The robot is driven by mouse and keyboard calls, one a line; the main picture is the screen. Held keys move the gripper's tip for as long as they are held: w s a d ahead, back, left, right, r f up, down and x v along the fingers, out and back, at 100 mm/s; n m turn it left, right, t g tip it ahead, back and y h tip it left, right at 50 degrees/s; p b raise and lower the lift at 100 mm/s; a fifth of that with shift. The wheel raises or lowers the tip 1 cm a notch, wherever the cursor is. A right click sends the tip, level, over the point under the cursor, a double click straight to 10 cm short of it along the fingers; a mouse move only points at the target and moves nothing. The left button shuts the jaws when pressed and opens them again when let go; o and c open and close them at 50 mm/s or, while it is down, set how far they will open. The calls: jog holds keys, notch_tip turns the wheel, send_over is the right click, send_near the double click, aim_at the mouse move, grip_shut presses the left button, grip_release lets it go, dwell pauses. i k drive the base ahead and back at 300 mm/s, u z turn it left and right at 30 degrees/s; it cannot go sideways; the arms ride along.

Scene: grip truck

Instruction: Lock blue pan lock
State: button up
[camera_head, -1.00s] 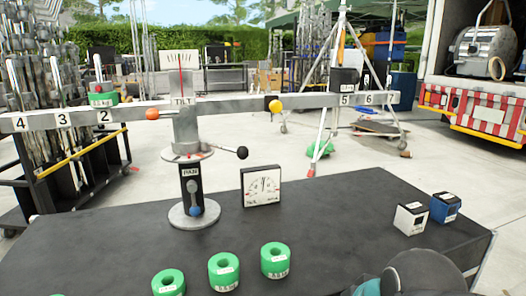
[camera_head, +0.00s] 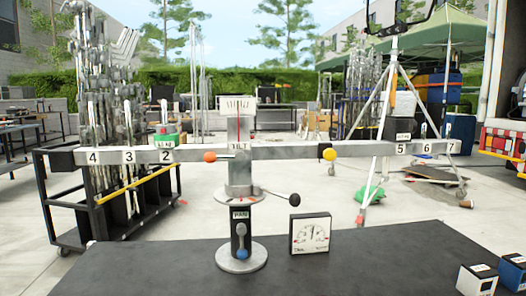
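The blue pan lock (camera_head: 242,253) is a small blue knob on a grey lever at the front of the black upright marked PAN (camera_head: 240,225). The lever hangs down, with the knob low near the round grey base (camera_head: 228,264). Above it stands the grey column marked TILT (camera_head: 240,175), carrying a long horizontal beam (camera_head: 285,153). An orange knob (camera_head: 210,156) and a yellow knob (camera_head: 329,154) sit on the beam. A black ball handle (camera_head: 295,199) sticks out to the right. My gripper is not in view.
A white dial box (camera_head: 310,233) stands on the black table (camera_head: 340,270) right of the base. A white cube (camera_head: 476,279) and a blue cube (camera_head: 513,272) sit at the lower right. A green ring weight (camera_head: 166,138) is on the beam's left arm. The table between is clear.

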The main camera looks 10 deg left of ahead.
aim_at(241, 228)
jog(key=u, duration=1.25)
jog(key=k, duration=0.9)
jog(key=z, duration=1.1)
jog(key=i, duration=0.5)
